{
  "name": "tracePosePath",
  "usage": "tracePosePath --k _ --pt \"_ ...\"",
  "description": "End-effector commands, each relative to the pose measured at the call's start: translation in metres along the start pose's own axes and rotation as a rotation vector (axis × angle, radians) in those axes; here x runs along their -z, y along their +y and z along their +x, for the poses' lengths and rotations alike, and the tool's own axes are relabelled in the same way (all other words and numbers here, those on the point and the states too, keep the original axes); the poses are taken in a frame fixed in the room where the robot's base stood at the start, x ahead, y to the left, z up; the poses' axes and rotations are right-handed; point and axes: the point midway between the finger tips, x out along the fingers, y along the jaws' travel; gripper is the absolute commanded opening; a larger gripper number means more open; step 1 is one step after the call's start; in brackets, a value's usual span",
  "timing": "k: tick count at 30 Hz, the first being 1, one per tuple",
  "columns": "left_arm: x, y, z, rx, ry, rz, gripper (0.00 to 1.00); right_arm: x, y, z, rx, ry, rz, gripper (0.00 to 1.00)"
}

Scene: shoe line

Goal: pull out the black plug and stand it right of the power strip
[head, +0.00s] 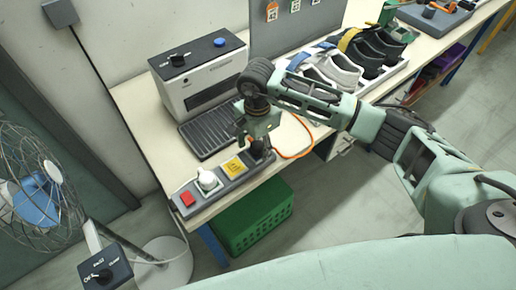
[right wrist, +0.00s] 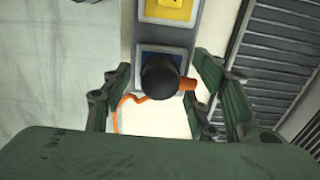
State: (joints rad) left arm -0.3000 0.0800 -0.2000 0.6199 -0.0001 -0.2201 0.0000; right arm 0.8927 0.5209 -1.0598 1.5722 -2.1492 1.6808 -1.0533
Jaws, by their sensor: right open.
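The grey power strip (head: 221,177) lies along the front edge of the cream bench. The black plug (head: 258,149) sits at its right end, partly hidden by my gripper; in the right wrist view the plug (right wrist: 160,80) shows from above as a round black head over a blue socket, with an orange cord leaving its side. My right gripper (head: 257,138) is open above that end of the strip. In the right wrist view its fingers (right wrist: 166,88) stand on either side of the plug, with gaps visible. My left gripper is not in view.
A white plug (head: 208,181), a red switch (head: 187,199) and a yellow socket cover (head: 234,166) are on the strip. The orange cord (head: 303,140) loops to the right over the bench. A black grooved tray (head: 207,132) lies behind. A green crate (head: 252,216) stands below.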

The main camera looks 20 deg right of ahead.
Motion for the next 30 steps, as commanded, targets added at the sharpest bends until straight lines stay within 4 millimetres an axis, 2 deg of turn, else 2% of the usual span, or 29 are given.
tracePosePath --k 8,25,30 --pt "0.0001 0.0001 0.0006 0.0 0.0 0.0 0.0 0.0002 0.0 -0.0002 0.0 0.0 0.0 0.52" --pt "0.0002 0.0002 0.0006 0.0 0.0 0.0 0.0 0.0001 -0.0015 -0.0009 0.005 0.0 0.001 0.02" --pt "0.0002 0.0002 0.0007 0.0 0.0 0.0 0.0 0.0001 -0.0024 -0.0014 0.008 0.0 0.001 0.0"
